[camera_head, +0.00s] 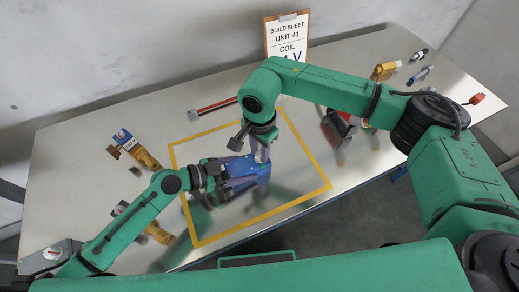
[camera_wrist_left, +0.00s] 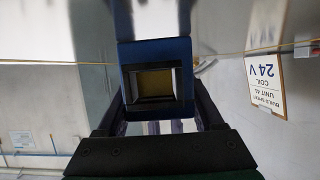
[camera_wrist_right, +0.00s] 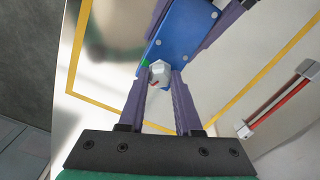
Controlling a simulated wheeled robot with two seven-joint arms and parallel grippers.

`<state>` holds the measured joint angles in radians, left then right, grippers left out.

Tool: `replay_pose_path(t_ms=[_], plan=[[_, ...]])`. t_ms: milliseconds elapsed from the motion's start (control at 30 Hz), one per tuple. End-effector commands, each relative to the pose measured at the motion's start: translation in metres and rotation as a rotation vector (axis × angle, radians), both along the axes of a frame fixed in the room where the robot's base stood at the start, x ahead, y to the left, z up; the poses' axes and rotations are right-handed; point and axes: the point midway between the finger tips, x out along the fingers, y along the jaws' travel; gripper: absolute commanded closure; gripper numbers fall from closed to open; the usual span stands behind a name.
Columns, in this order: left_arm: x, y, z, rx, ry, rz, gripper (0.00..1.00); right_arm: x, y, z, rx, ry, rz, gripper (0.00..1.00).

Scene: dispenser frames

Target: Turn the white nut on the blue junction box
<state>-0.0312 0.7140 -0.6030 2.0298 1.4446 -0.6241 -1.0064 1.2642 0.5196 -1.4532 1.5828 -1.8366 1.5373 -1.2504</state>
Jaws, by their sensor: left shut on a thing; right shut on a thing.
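The blue junction box (camera_head: 247,167) is inside the yellow outline on the table. My left gripper (camera_head: 228,168) is shut on it from the left. In the left wrist view the box (camera_wrist_left: 155,48) fills the space between the fingers, with a square opening facing me. The white nut (camera_wrist_right: 159,70) is at the near end of the box face in the right wrist view, beside a small green mark (camera_wrist_right: 145,63). My right gripper (camera_wrist_right: 159,78) reaches down from above, its purple fingertips shut on the nut. In the head view my right fingers (camera_head: 261,153) hide the nut.
A build sheet clipboard (camera_head: 287,38) stands at the back edge, reading coil and 24 V. A red bar with a grey end (camera_head: 212,107) lies behind the yellow outline (camera_head: 326,185). Blue and yellow parts (camera_head: 146,159) lie left; several small parts lie at the right back.

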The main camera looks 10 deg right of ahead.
Motion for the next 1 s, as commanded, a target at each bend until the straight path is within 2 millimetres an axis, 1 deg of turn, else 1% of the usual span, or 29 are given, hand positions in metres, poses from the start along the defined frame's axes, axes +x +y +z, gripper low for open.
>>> replay_pose_path(t_ms=[1000], plan=[[-0.0001,0.0007,-0.0009,0.003,0.002,0.000,1.00,0.0004,0.0006,0.0009,0.002,0.000,-0.924,1.00]])
